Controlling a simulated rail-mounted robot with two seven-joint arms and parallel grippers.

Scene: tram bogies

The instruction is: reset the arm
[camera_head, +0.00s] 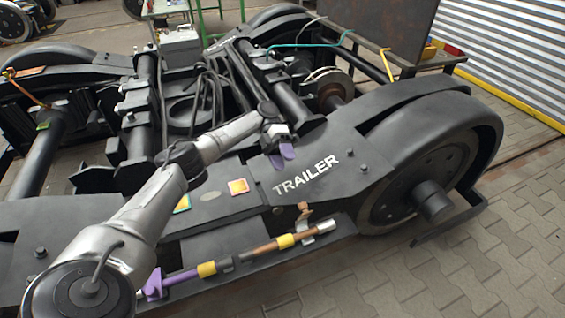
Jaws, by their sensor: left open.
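My left arm comes in from the lower left. Its gripper (282,158) has purple fingertips and is open, with nothing seen between the fingers. In the picture it lies over the dark side frame of a tram bogie (362,160), just above and left of the white word TRAILER. I cannot tell the gap between the fingertips and the frame. My right gripper is not in view.
A rod (258,250) with purple, yellow and copper parts runs along the frame's lower side. A large wheel (420,180) stands at the right. Cables (210,95) lie between the axles. The paved floor (480,265) at the lower right is clear.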

